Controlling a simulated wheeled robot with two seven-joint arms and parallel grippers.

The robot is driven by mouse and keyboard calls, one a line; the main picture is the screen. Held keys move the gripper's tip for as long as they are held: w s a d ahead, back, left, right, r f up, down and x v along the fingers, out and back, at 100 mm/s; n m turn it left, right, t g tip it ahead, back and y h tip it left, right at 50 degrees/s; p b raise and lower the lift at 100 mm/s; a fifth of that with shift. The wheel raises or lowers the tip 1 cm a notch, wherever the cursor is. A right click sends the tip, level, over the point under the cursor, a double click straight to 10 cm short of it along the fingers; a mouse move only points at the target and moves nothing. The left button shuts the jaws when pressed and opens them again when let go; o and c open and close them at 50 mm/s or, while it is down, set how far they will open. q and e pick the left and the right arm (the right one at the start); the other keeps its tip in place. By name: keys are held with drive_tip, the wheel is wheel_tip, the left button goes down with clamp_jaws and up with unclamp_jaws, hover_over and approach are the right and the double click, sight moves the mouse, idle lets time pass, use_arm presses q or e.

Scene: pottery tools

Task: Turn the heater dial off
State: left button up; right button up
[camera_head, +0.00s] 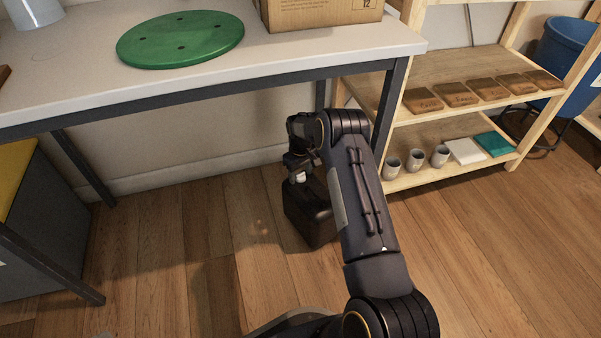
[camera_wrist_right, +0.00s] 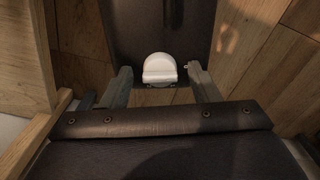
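The heater (camera_head: 312,217) is a dark box standing on the wooden floor under the table's right end. Its white dial (camera_head: 300,177) is on top, and it shows large in the right wrist view (camera_wrist_right: 159,70). My right gripper (camera_head: 299,165) points down over the dial. In the wrist view its two fingers are apart, one on each side of the dial, with a gap on both sides. I cannot tell how deep the fingertips reach beside the dial. My left gripper is not in view.
A white-topped table (camera_head: 290,50) with dark legs stands above and behind, bearing a green disc (camera_head: 180,38) and a cardboard box (camera_head: 318,10). A wooden shelf (camera_head: 440,70) with cups and tiles stands to the right. The floor (camera_head: 190,240) left of the heater is clear.

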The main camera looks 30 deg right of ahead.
sight(301, 174)
wheel_tip(301, 174, up, 8)
drive_tip(key=p, duration=0.3)
drive_tip(key=shift+p, duration=0.3)
drive_tip(key=shift+f, duration=0.1)
